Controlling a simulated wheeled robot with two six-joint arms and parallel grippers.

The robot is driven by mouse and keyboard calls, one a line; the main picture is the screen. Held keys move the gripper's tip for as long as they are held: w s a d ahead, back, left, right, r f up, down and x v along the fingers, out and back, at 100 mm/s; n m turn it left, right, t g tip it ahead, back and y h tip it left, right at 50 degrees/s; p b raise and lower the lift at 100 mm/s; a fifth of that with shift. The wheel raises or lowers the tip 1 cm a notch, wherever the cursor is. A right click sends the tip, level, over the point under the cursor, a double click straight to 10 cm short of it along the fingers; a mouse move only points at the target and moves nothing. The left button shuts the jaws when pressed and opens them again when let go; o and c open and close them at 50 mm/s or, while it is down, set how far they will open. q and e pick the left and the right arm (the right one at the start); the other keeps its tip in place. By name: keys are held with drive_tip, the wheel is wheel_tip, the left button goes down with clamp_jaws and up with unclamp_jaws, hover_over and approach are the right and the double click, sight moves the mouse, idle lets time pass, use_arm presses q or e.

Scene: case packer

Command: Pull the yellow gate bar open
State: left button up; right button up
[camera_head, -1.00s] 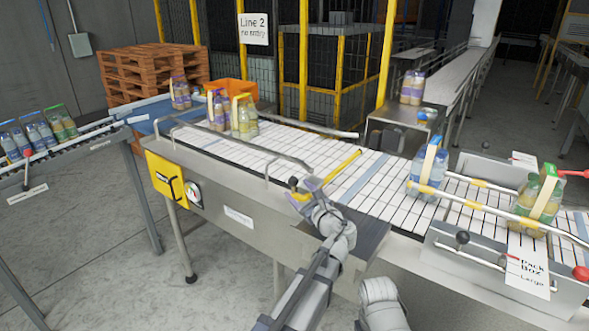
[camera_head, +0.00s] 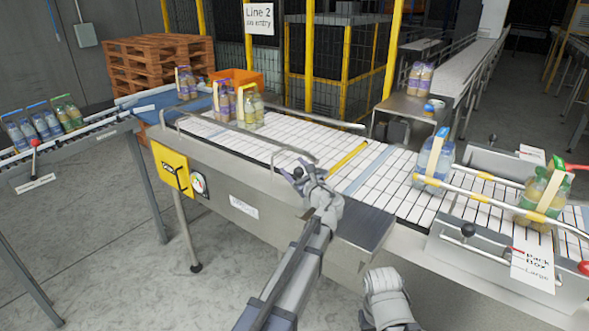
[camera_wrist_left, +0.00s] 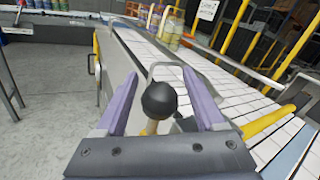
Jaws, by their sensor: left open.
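The yellow gate bar (camera_head: 349,157) lies slantwise across the white conveyor belt, and it also shows in the left wrist view (camera_wrist_left: 268,122) at right. A round black knob (camera_wrist_left: 159,98) on a short tan stem stands at the belt's near edge; whether it joins the bar is hidden. My left gripper (camera_head: 297,171) is at the near edge of the belt, by the bar's near end. In the left wrist view its purple-lined fingers (camera_wrist_left: 160,76) are open on either side of the knob, with gaps on both sides. My right gripper is out of view.
A metal loop rail (camera_head: 285,160) runs along the belt's near edge beside my left gripper. Bottle packs (camera_head: 249,112) stand up the belt at left, and a blue-banded pack (camera_head: 434,163) stands at right near yellow-banded guide rails (camera_head: 475,204).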

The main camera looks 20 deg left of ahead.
use_arm(q)
clamp_jaws()
idle(0.6)
idle(0.8)
